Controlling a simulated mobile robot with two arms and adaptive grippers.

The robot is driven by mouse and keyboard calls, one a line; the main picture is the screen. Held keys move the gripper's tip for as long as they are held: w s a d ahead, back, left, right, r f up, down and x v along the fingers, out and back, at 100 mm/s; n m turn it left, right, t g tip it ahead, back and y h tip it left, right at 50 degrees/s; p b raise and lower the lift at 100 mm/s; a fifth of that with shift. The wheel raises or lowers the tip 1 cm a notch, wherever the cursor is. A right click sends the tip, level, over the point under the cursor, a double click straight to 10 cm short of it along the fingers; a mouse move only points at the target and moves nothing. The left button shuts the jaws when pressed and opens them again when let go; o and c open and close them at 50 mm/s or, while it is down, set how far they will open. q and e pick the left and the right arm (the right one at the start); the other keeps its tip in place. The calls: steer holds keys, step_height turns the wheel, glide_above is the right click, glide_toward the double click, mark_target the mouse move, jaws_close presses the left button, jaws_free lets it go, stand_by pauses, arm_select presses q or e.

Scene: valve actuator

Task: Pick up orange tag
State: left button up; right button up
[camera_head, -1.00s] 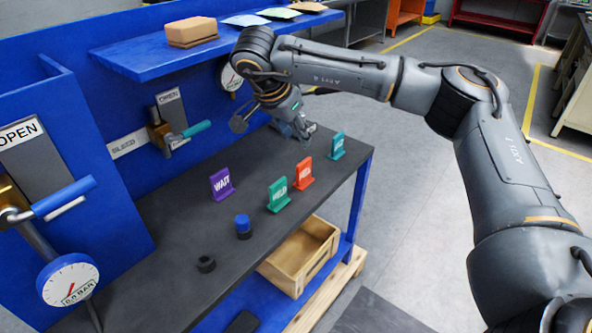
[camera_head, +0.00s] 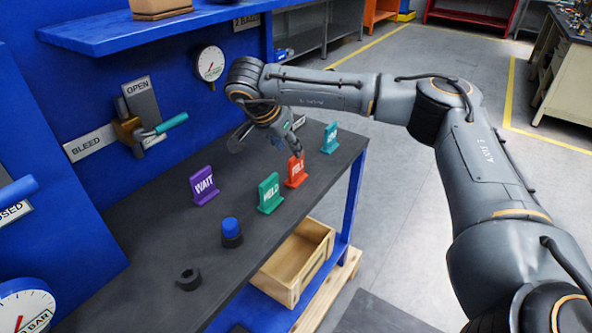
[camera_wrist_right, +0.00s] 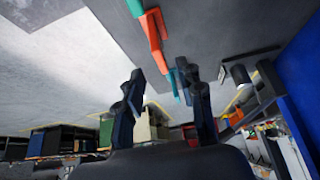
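The orange tag (camera_head: 296,173) stands upright on the dark bench top (camera_head: 240,262), between a green tag and a teal tag. My right gripper (camera_head: 290,148) is just above and behind the orange tag in the head view, its fingers close to the tag's top edge. I cannot tell whether they touch. In the right wrist view my right gripper (camera_wrist_right: 161,78) has its two fingers spread apart with nothing held between them. The orange tag (camera_wrist_right: 153,38) lies beyond the fingertips there. My left gripper is not in view.
A green tag (camera_head: 270,194), a teal tag (camera_head: 330,138) and a purple tag (camera_head: 204,186) stand nearby. A blue-topped cylinder (camera_head: 231,230) and a black ring (camera_head: 188,279) are nearer. A wooden crate (camera_head: 283,290) sits below the bench. A blue shelf (camera_head: 160,30) overhangs the back.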

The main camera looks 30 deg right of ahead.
mark_target(296, 162)
steer(key=x, duration=0.3)
steer(key=shift+w+a, duration=0.1)
steer(key=p+x, duration=0.1)
steer(key=x, duration=0.4)
steer(key=shift+f, duration=0.1)
jaws_close()
